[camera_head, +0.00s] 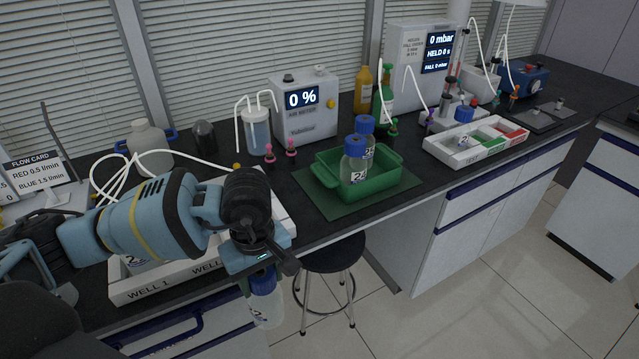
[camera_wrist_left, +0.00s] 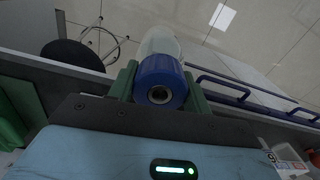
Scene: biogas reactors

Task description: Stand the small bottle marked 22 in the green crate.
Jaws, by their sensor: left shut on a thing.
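My left gripper (camera_head: 262,277) is shut on a small bottle (camera_head: 265,309) with a blue cap, below the bench top and in front of its edge, over the floor. In the left wrist view the blue cap (camera_wrist_left: 160,80) sits between the two green fingers; the held bottle's number cannot be read. The green crate (camera_head: 388,182) stands on a dark green mat on the bench, right of the gripper. Two blue-capped bottles stand upright in it, a front one (camera_head: 354,172) and a rear one (camera_head: 369,140); their numbers are not clear. My right gripper is not in view.
A white tray (camera_head: 150,289) marked WELL 1 lies under my left arm, with a labelled bottle partly hidden in it. A stool (camera_head: 335,256) stands in front of the bench. Several bottles and a 0 % meter (camera_head: 304,108) stand behind the crate. A sectioned white tray (camera_head: 462,157) lies right.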

